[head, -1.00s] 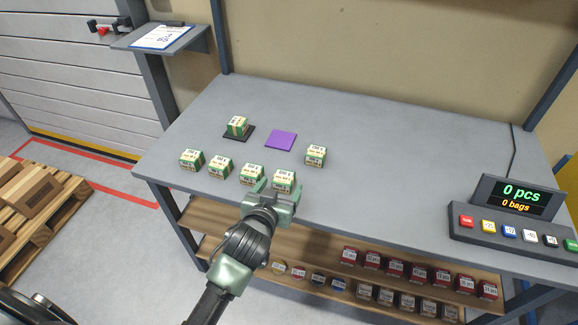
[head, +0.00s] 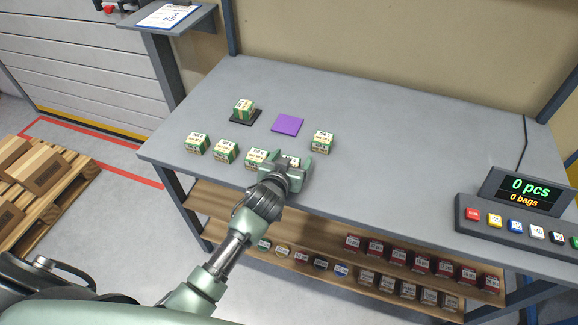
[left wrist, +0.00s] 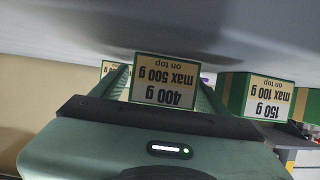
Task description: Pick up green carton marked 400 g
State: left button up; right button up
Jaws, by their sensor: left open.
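The green carton marked 400 g, max 500 g on top (left wrist: 164,92), shows upside down in the left wrist view, between the two fingers of my left gripper (left wrist: 163,100). In the head view my left gripper (head: 284,164) is open at the table's front edge. A carton (head: 292,161) sits between its fingers, partly hidden by them. I cannot tell whether the fingers touch it. A carton marked 150 g, max 100 g (left wrist: 268,98), is beside the gripper at the right of the wrist view. My right gripper is not in view.
More green cartons stand left (head: 197,143) and right (head: 322,142) on the grey table (head: 400,150). One carton (head: 243,107) is on a black pad (head: 258,117); the purple mat (head: 287,122) is bare. A button console (head: 515,215) stands right. Shelves below hold small boxes (head: 400,255).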

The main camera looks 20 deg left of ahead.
pick_arm(q)
grip_shut()
jog(key=shift+r, duration=0.1)
